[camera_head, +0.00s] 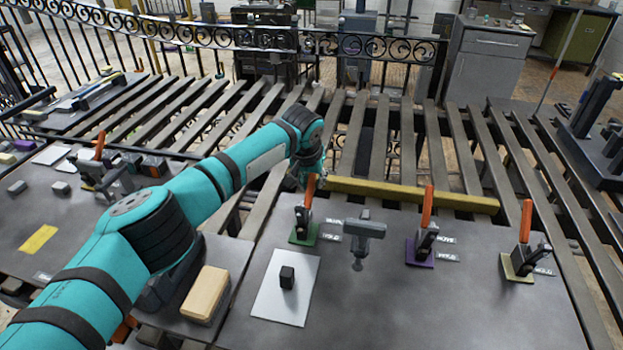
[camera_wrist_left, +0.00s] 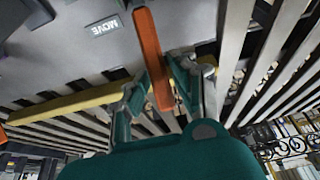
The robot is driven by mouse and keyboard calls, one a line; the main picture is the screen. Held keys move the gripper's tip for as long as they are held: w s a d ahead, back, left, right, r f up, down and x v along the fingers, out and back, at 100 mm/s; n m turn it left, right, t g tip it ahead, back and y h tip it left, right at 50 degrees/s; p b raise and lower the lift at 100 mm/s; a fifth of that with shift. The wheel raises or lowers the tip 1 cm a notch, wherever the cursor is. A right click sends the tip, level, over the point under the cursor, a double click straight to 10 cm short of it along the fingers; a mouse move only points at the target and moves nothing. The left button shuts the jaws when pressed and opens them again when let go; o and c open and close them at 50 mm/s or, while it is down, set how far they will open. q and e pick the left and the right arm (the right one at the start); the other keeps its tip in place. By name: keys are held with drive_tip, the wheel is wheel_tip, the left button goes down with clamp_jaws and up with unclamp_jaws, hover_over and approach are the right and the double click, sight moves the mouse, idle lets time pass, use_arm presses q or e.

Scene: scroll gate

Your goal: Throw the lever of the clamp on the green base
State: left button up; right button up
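The clamp on the green base (camera_head: 303,236) stands at the back left of the near grey table. Its orange lever (camera_head: 309,190) points up. My left gripper (camera_head: 312,172) is at the upper end of this lever, and the arm partly covers the view there. In the left wrist view the orange lever (camera_wrist_left: 153,62) runs between the two fingers of the left gripper (camera_wrist_left: 168,75). The fingers look spread on either side of it, with a small gap at the right finger. The green base is not seen in the wrist view. My right gripper is not in view.
Clamps on a purple base (camera_head: 419,254) and a tan base (camera_head: 516,268) stand to the right, levers upright. A grey T-shaped fixture (camera_head: 364,229) is between. A yellow bar (camera_head: 410,193) lies behind. A black block (camera_head: 287,277) sits on a white plate (camera_head: 268,303).

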use_arm(q)
clamp_jaws()
